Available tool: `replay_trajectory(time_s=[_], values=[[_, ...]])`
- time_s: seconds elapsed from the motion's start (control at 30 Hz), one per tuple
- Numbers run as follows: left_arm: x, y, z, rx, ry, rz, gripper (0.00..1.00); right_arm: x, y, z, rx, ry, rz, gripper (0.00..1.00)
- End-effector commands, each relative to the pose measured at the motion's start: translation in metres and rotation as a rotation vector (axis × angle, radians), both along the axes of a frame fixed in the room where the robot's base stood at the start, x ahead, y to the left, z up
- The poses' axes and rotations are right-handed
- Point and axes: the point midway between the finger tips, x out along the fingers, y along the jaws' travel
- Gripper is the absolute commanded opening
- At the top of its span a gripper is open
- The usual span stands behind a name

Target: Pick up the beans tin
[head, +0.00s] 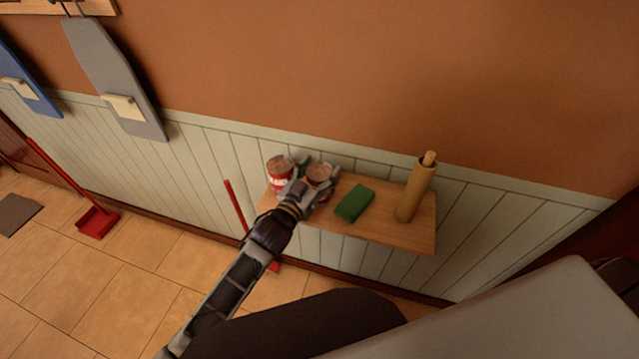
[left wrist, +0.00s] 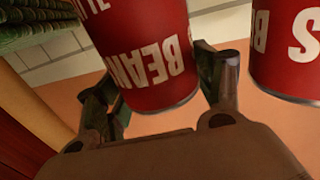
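A red beans tin (left wrist: 150,60) with white lettering fills the middle of the left wrist view, between the two fingers of my left gripper (left wrist: 165,95). A gap shows between the tin and the right-hand finger in that view, so the gripper looks open around it. In the head view the left gripper (head: 315,188) is at the shelf, with this tin's brown top (head: 319,173) showing between the fingers; much of its body is hidden. A second red tin (head: 280,175) stands just left of the gripper, and it also shows in the left wrist view (left wrist: 290,50). My right gripper is not in view.
The wooden wall shelf (head: 395,235) also holds a green block (head: 355,204) and a tan rolling-pin-like cylinder (head: 416,190) to the right. A red-handled tool (head: 235,208) is below the shelf's left end. Ironing boards (head: 115,75) hang at the far left.

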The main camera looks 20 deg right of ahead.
Motion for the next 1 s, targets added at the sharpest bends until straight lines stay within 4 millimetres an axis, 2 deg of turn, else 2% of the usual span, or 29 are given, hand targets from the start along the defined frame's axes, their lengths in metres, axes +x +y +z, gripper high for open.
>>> replay_trajectory(time_s=[0.03,0.3,0.73,1.0], values=[[0.0,0.0,0.0,0.0,0.0,0.0,0.56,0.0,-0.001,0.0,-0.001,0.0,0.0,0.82],[0.0,0.0,0.0,0.0,0.0,0.0,0.22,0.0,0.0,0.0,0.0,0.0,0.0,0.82],[0.001,0.0,0.009,-0.001,-0.004,0.0,0.22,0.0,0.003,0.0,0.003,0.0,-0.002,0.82],[0.0,0.0,0.04,-0.004,-0.006,0.0,0.22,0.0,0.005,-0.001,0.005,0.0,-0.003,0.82]])
